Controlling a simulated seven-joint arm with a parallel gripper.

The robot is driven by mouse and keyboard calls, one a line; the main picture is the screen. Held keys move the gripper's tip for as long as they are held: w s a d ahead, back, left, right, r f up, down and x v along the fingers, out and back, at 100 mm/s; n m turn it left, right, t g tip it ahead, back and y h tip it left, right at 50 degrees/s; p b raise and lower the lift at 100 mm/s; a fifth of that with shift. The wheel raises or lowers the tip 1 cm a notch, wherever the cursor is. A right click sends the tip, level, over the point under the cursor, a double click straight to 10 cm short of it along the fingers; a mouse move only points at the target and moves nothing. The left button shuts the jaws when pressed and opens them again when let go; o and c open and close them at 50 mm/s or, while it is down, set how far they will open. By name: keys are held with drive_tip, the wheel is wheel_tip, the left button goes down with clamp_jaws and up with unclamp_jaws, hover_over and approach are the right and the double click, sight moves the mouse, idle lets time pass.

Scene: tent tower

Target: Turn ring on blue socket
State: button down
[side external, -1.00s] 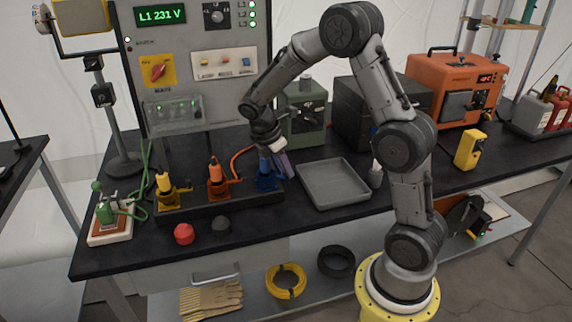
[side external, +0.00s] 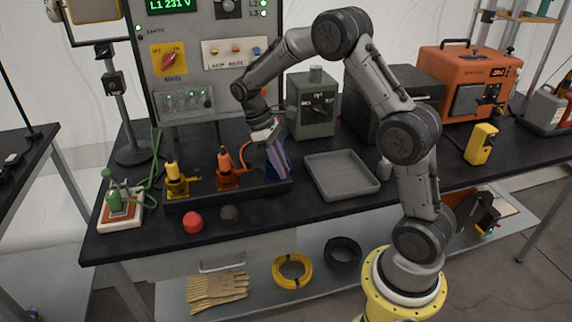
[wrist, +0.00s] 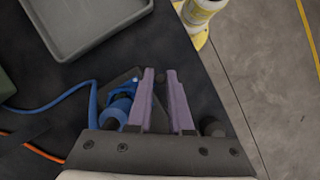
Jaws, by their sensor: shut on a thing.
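The blue socket (wrist: 122,100) shows in the wrist view just left of my fingers, with its blue cable running off to the left. My gripper (wrist: 160,74) has two purple fingers close together there, with a narrow gap holding a dark part. The grip point is mostly hidden, so I cannot clearly see the socket's ring between them. In the side view my gripper (side external: 279,174) points down at the right end of the black socket rail (side external: 215,198). The fingers cover nearly all of the blue socket there.
An orange socket (side external: 227,178) and a yellow socket (side external: 175,183) stand left on the rail. A grey tray (side external: 341,176) lies close on the right. A red cap (side external: 193,222) and a dark cap (side external: 229,214) sit in front. A green box (side external: 312,108) stands behind.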

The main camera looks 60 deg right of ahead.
drive_tip(key=shift+w+a+r+m+y, duration=0.1)
drive_tip(key=shift+w+a+m+y, duration=0.3)
drive_tip(key=shift+m, duration=0.6)
drive_tip(key=c, duration=0.8)
unclamp_jaws()
drive_tip(key=shift+c, duration=0.2)
drive_tip(key=v, duration=1.3)
drive_tip(key=shift+r, duration=0.35)
drive_tip(key=shift+w, duration=0.1)
